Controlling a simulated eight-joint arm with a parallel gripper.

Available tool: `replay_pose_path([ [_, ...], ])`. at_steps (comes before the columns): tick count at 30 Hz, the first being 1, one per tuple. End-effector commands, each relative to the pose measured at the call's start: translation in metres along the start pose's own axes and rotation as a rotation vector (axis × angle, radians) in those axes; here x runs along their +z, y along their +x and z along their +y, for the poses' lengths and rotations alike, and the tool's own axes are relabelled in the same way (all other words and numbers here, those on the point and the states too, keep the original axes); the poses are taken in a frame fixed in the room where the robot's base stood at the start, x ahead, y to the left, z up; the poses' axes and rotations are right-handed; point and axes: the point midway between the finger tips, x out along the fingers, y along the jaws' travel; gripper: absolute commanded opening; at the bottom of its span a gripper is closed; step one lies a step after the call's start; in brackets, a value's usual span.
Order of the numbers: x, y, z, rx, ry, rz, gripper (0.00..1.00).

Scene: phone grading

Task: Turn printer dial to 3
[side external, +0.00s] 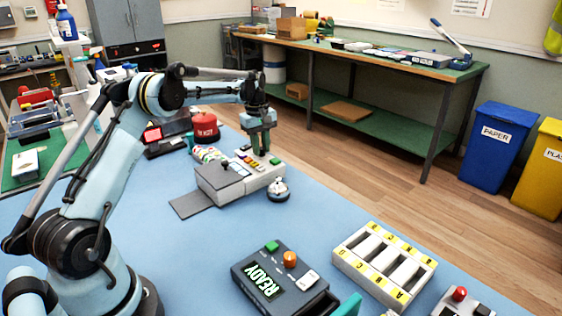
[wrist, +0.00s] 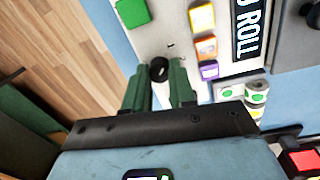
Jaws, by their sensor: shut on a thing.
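The printer (side external: 213,179) is a light grey box with coloured buttons on the blue table in the side view. In the wrist view its pale panel (wrist: 172,22) shows a small black dial (wrist: 159,66). My gripper (side external: 260,148) points down over the far right end of the printer. In the wrist view the green fingers of my gripper (wrist: 157,78) stand on either side of the dial, shut on it. The dial's pointer and number marks cannot be read. A dark display (wrist: 248,30) on the printer reads "ROLL", its start cut off.
A silver bell (side external: 278,190) stands close beside the printer. A red button (side external: 205,127) and label rolls (side external: 208,154) are behind it. A "READY" device (side external: 245,270) and a lettered rack (side external: 352,258) stand nearer. The blue table between is clear.

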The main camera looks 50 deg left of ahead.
Motion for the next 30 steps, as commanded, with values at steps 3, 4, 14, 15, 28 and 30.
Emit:
replay_pose_path([
  [3,-0.0001,-0.0003,-0.0002,0.0,0.007,0.0,0.0],
  [4,-0.0001,-0.0003,-0.0002,-0.001,0.011,-0.001,0.0],
  [14,-0.0009,-0.0005,0.0001,0.0,0.16,-0.009,0.0],
  [15,-0.001,-0.0005,0.0001,0.0,0.191,-0.01,0.0],
  [28,-0.0017,-0.0009,0.0005,0.0,0.59,-0.032,0.0],
  [30,-0.0018,-0.0008,0.0007,0.0,0.657,-0.035,0.0],
])
